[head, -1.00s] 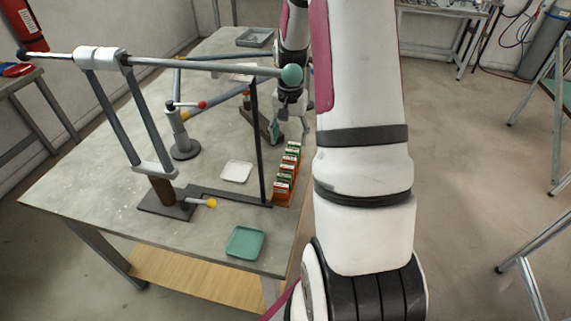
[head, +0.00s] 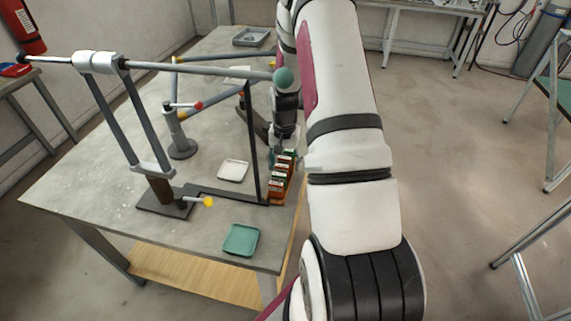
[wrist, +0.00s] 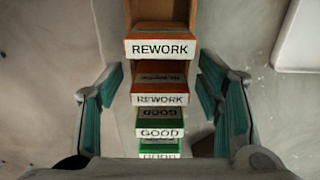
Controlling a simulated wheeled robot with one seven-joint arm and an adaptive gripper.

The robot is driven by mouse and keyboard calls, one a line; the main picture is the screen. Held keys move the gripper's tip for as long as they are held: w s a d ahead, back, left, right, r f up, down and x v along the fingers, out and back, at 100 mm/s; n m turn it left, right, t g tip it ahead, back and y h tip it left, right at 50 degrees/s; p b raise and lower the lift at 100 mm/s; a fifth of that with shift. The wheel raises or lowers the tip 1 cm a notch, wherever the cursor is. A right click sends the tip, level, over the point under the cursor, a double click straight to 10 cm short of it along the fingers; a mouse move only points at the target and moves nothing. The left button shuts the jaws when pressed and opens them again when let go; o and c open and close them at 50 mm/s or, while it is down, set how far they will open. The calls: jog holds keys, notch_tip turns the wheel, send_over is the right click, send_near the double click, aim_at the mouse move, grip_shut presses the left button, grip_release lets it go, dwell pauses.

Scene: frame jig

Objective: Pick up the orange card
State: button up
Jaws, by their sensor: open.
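A row of upright cards stands in a narrow brown rack (wrist: 182,9) at the table's right edge. In the wrist view, an orange card (wrist: 160,32) labelled REWORK is at the top, and a second orange REWORK card (wrist: 160,82) stands below it. Green cards (wrist: 160,116) labelled GOOD follow, nearer the wrist. My gripper (wrist: 162,78) is open, with teal fingers on both sides of the row. Nothing is held between them. In the head view, my gripper (head: 284,150) is at the far end of the row, and its fingertips are partly hidden.
A dark upright post (head: 253,140) of the frame jig stands just left of the rack. A pale tray (head: 233,170) and a green tray (head: 241,240) lie on the table (head: 100,170). A long grey bar (head: 190,68) passes above, close to my arm.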

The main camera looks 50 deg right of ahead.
jog(key=c, duration=1.1)
